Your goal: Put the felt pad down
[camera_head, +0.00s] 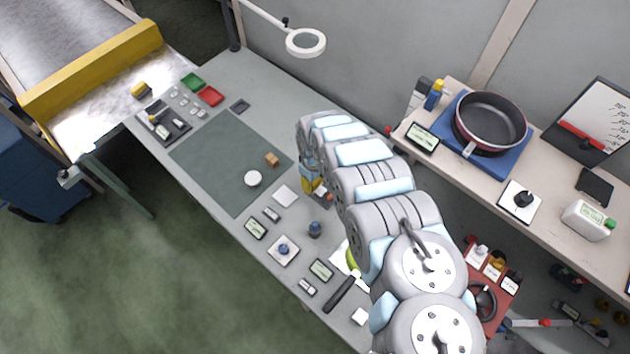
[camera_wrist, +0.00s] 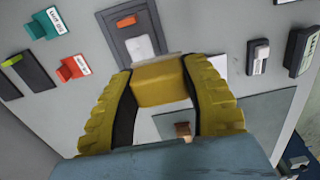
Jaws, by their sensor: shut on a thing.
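My gripper (camera_head: 312,184) is over the far-side middle of the grey workbench (camera_head: 262,92), partly hidden by my arm in the head view. In the wrist view its two ribbed yellow fingers (camera_wrist: 158,68) are closed on a yellow block-like thing (camera_wrist: 160,86), which I take to be the felt pad. The pad sits between the fingertips; its underside is hidden, and I cannot tell whether it touches anything below. A grey tray (camera_wrist: 115,27) with an orange piece and a white piece is just beyond the fingertips.
A green mat (camera_head: 205,160) carries a brown block (camera_head: 271,159) and a white disc (camera_head: 253,178). Small devices, including a dark-knobbed plate (camera_head: 283,250), line the bench's near edge. A side shelf holds a pan (camera_head: 490,122). A ring lamp (camera_head: 306,42) overhangs the back. Most of the mat is clear.

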